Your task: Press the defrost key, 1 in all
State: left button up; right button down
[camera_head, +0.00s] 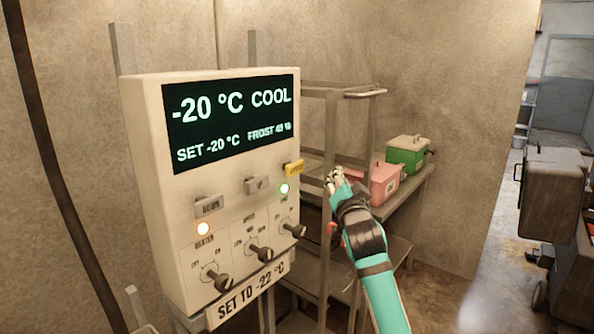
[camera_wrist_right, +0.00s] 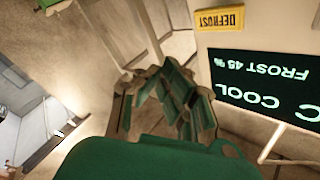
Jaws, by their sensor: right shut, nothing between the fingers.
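The control panel (camera_head: 148,180) is a cream box on posts at the left. Its dark display (camera_head: 235,118) reads -20 °C COOL, SET -20 °C and a blurred FROST line; the right wrist view shows FROST 45 %. The yellow defrost key (camera_head: 293,168) is at the panel's right edge, and its DEFROST label shows upside down in the right wrist view (camera_wrist_right: 219,20). My right gripper (camera_head: 334,178) is shut and empty, to the right of the key and apart from it. It also shows in the right wrist view (camera_wrist_right: 165,92). My left gripper is out of view.
Grey keys (camera_head: 208,205) and (camera_head: 256,185), lit lamps and several black knobs (camera_head: 261,254) share the panel. A plate (camera_head: 250,291) below reads SET TO -22 °C. Behind my right gripper, a metal rack (camera_head: 400,190) bears a pink box (camera_head: 381,185) and a green box (camera_head: 404,156).

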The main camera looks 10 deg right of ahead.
aim_at(302, 162)
jog(key=w+a+b, duration=0.3)
jog(key=w+a, duration=0.2)
jog(key=w, duration=0.1)
jog(key=shift+w+a+b, duration=0.15)
jog(key=shift+w+b, duration=0.15)
jog(key=shift+w, duration=0.05)
dwell(1.3)
jog(key=shift+w+a, duration=0.3)
jog(key=shift+w+a+b, duration=0.3)
jog(key=shift+w+b, duration=0.15)
jog(key=shift+b, duration=0.1)
dwell(0.8)
jog(key=shift+s, duration=0.1)
jog(key=shift+s+d+p, duration=0.55)
jog(key=shift+s, duration=0.15)
